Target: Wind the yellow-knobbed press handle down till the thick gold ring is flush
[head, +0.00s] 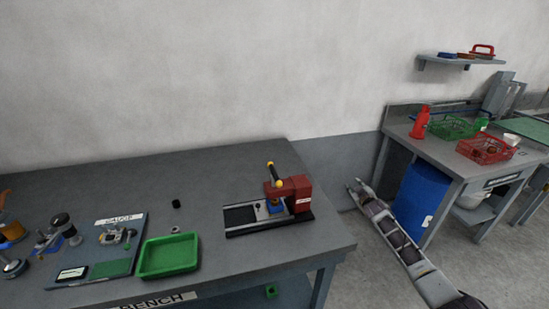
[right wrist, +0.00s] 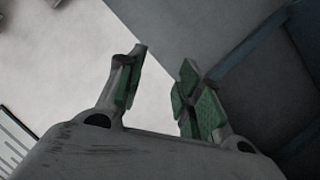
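The red press (head: 295,195) stands on a black base (head: 268,227) near the right end of the grey bench. Its dark handle with yellow knobs (head: 274,173) rises tilted above the press head. A small blue part (head: 276,206) sits under the head. I cannot make out the thick gold ring. My right gripper (head: 355,185) is to the right of the bench, apart from the press, over the gap between the benches. In the right wrist view its two green-padded fingers (right wrist: 158,85) are spread with nothing between them. My left gripper is not in view.
A green tray (head: 168,256), a small black cylinder (head: 176,204) and a gauge board (head: 125,225) lie left of the press. A second bench (head: 450,150) on the right holds a red bottle (head: 420,122) and baskets. A blue bin (head: 420,195) stands beneath it.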

